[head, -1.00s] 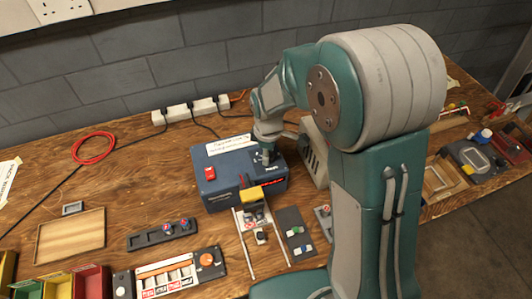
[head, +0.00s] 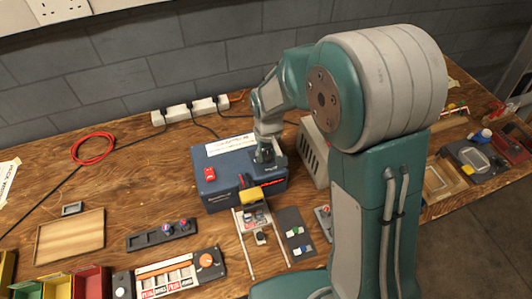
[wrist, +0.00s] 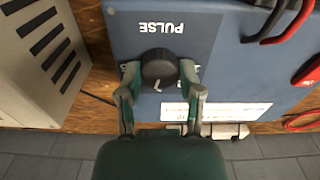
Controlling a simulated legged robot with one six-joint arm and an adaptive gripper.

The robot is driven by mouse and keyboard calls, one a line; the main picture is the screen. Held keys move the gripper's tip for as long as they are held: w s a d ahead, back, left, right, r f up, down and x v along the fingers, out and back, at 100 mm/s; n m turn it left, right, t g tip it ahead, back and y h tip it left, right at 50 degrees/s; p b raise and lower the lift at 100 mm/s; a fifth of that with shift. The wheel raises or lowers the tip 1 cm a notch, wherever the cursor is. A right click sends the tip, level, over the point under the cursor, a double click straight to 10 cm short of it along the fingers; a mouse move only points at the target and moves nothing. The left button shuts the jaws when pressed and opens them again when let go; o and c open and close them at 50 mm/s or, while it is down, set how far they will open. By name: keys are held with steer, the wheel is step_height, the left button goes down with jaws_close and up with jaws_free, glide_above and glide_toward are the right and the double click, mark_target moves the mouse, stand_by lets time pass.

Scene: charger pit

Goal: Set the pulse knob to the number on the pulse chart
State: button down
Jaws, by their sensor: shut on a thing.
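The pulse knob (wrist: 160,66) is round and black, with a pale line beside its lower edge in the wrist view. It sits on a dark blue box (head: 243,194), near the printed word PULSE. My gripper (wrist: 158,74) is shut on the knob, one finger at each side. In the head view my gripper (head: 265,153) reaches down onto the box's top right, and the knob is mostly hidden there. A white paper strip (head: 229,145) lies along the box's back edge; its print is too small to read. I cannot tell which paper is the pulse chart.
A grey vented unit (head: 313,152) stands close to the box's right. A red switch (head: 210,174) and red and black clamps are on the box. A white power strip (head: 190,110) with cables lies behind. A wooden tray (head: 70,237) is at left.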

mark_target(267, 155)
steer(key=shift+m, duration=2.2)
steer(key=shift+s, duration=0.1)
steer(key=shift+c, duration=1.3)
jaws_free()
step_height(267, 155, up, 12)
steer(key=shift+a, duration=0.1)
